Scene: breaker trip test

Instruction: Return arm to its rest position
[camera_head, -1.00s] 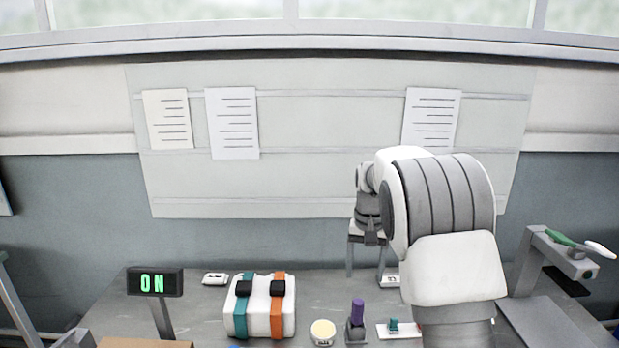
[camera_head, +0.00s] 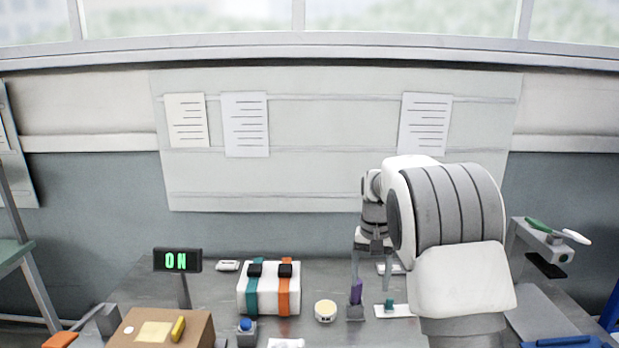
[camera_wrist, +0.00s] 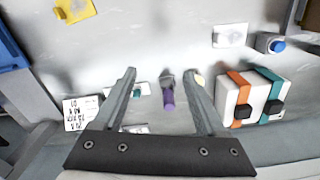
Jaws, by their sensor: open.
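My gripper (camera_head: 371,272) hangs from my arm over the right half of the grey workbench (camera_head: 215,290), fingers pointing down. In the wrist view its two fingers (camera_wrist: 161,76) are spread apart with nothing held between them. A purple-handled piece (camera_head: 356,292) on a small grey base stands below. In the wrist view it shows between the fingers (camera_wrist: 168,100), lower than them; the exact gap cannot be told. A white box with teal and orange straps and black blocks (camera_head: 270,295) stands left of my gripper.
A round cream-topped piece (camera_head: 325,311) and a white plate with a teal lever (camera_head: 393,309) lie nearby. A blue button on a grey base (camera_head: 246,330) and a brown box (camera_head: 160,328) are at front left. A grey stand (camera_head: 545,245) is at right.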

